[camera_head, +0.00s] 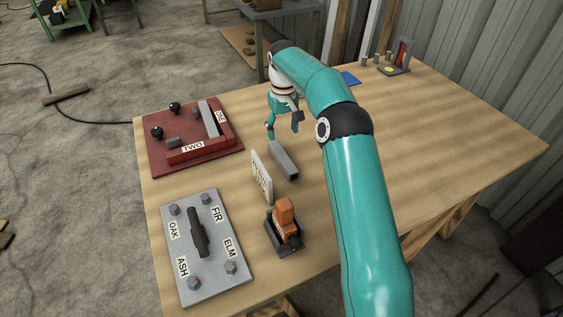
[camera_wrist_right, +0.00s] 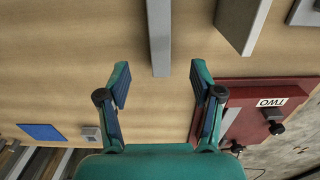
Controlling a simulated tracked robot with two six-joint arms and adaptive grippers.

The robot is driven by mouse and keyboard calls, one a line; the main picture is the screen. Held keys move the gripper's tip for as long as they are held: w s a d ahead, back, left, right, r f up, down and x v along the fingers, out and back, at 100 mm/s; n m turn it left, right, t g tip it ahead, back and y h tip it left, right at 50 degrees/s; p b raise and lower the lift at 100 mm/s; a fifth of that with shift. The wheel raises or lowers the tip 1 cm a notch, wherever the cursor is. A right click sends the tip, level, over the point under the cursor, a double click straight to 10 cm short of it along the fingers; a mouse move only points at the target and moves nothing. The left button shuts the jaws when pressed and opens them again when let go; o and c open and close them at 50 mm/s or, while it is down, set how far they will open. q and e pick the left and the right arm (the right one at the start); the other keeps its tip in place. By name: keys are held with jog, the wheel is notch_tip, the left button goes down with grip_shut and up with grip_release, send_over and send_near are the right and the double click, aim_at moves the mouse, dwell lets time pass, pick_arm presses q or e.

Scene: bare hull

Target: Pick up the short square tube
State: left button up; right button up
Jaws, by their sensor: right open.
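The short square tube, a grey bar, (camera_head: 284,160) lies on the wooden table near its middle. In the right wrist view the tube (camera_wrist_right: 159,38) runs down from the top edge and its near end lies between the fingertips. My right gripper (camera_head: 284,127) is open and empty over the table, just beyond the tube's far end in the head view. In the right wrist view both fingers of the gripper (camera_wrist_right: 160,74) stand apart, one each side of the tube's end, not visibly touching it. My left gripper is not in view.
A pale upright plate (camera_head: 261,176) stands close left of the tube. A red board (camera_head: 224,140), a grey plate with labels (camera_head: 217,268) and an orange item in a dark holder (camera_head: 285,225) are nearby. The table's right side (camera_head: 440,135) is clear.

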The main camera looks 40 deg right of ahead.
send_over(284, 157)
jog(key=f, duration=0.6)
jog(key=shift+w, duration=0.2)
jog(key=shift+s+f+p, duration=0.15)
jog(key=shift+f+p, duration=0.2)
jog(key=shift+f, duration=1.15)
jog(key=shift+s+f+p, duration=0.1)
jog(key=shift+f+p, duration=0.2)
jog(key=shift+f, duration=1.15)
jog(key=shift+c, duration=0.2)
grip_shut()
